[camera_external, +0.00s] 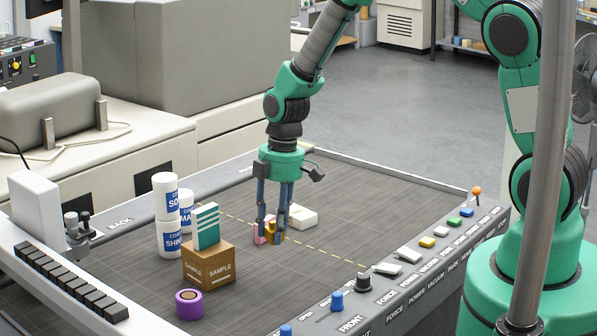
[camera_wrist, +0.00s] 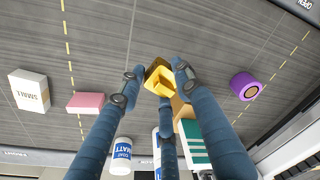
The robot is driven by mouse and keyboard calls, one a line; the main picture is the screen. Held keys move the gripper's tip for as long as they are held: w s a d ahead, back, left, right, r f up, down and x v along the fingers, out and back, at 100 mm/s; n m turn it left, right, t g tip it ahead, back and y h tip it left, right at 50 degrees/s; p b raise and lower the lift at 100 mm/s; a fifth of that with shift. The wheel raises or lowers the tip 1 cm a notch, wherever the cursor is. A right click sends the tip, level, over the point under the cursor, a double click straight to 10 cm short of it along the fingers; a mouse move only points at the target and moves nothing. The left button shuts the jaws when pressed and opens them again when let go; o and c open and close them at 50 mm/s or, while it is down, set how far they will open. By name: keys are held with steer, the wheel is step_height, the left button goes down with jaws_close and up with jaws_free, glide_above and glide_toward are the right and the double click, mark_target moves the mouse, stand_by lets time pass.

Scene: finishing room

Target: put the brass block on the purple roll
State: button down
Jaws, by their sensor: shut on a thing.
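The brass block (camera_wrist: 157,76) is between the fingertips of my gripper (camera_wrist: 152,80) in the wrist view, and the fingers are closed against it. In the external view my gripper (camera_external: 271,236) points straight down, low over the dark table, with the brass block (camera_external: 279,227) partly hidden behind its fingers. I cannot tell whether the block touches the table. The purple roll (camera_external: 189,306) stands upright near the table's front left, apart from my gripper. It also shows at the right of the wrist view (camera_wrist: 244,86), with nothing on top.
A cardboard box (camera_external: 209,268) with a teal-striped box (camera_external: 206,228) on top stands between my gripper and the roll. Several white cans (camera_external: 168,238) stand behind it. A pink block (camera_external: 260,238) and a white box (camera_external: 303,217) lie beside my gripper. Front right tabletop is clear.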

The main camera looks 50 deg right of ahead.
steer(key=s+a+n, duration=0.2)
steer(key=s+a, duration=0.3)
steer(key=a, duration=0.4)
steer(key=s+a+r+n, duration=0.1)
steer(key=s+a+n, duration=0.1)
steer(key=s+a, duration=0.4)
steer(key=a, duration=0.3)
steer(key=shift+s+a+n+g, duration=0.15)
steer(key=shift+a+n+g, duration=0.1)
steer(key=shift+n+g, duration=0.15)
steer(key=p, duration=0.2)
glide_above(187, 295)
steer(key=shift+d+f, duration=0.15)
steer(key=shift+f, duration=0.6)
steer(key=shift+f, duration=0.1)
steer(key=shift+f+p, duration=0.6)
steer(key=shift+f, duration=1.05)
steer(key=shift+f, duration=0.2)
